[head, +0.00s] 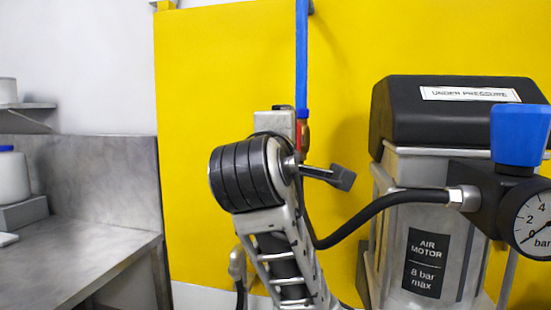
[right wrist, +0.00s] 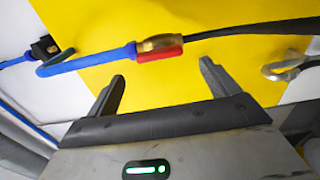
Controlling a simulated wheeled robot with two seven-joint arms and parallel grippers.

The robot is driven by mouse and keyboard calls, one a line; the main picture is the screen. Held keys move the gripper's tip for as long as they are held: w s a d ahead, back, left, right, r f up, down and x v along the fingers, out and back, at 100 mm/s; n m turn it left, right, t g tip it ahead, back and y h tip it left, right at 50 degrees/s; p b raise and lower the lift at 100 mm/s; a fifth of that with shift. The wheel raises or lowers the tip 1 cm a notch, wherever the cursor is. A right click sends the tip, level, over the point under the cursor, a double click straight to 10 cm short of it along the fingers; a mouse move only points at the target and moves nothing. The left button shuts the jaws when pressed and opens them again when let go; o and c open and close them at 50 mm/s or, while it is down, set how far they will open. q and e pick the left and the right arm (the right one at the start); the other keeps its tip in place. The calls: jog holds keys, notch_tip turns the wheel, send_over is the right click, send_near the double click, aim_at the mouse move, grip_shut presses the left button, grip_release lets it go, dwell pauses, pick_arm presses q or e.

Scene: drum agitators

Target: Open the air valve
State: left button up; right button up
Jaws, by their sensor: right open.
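The air valve is a small brass body (right wrist: 160,42) with a red lever (right wrist: 158,53), joined to a blue hose (right wrist: 88,62) on one side and a black hose (right wrist: 250,30) on the other. In the right wrist view the lever lies along the body, roughly in line with the hoses. In the head view the valve (head: 304,135) shows partly behind my right arm, below the blue hose (head: 302,60). My right gripper (right wrist: 162,72) is open and empty, its fingers spread to either side of the valve and short of it. My left gripper is not in view.
A yellow panel (head: 220,60) stands behind the valve. To the right is an air motor (head: 405,170) with a black cover, a blue regulator knob (head: 518,135) and a gauge (head: 533,222). A black hose (head: 385,212) runs to it. A grey worktop (head: 90,250) is at left.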

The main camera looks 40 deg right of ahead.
jog(key=v, duration=1)
jog(key=shift+a, duration=0.2)
jog(key=shift+s, duration=0.1)
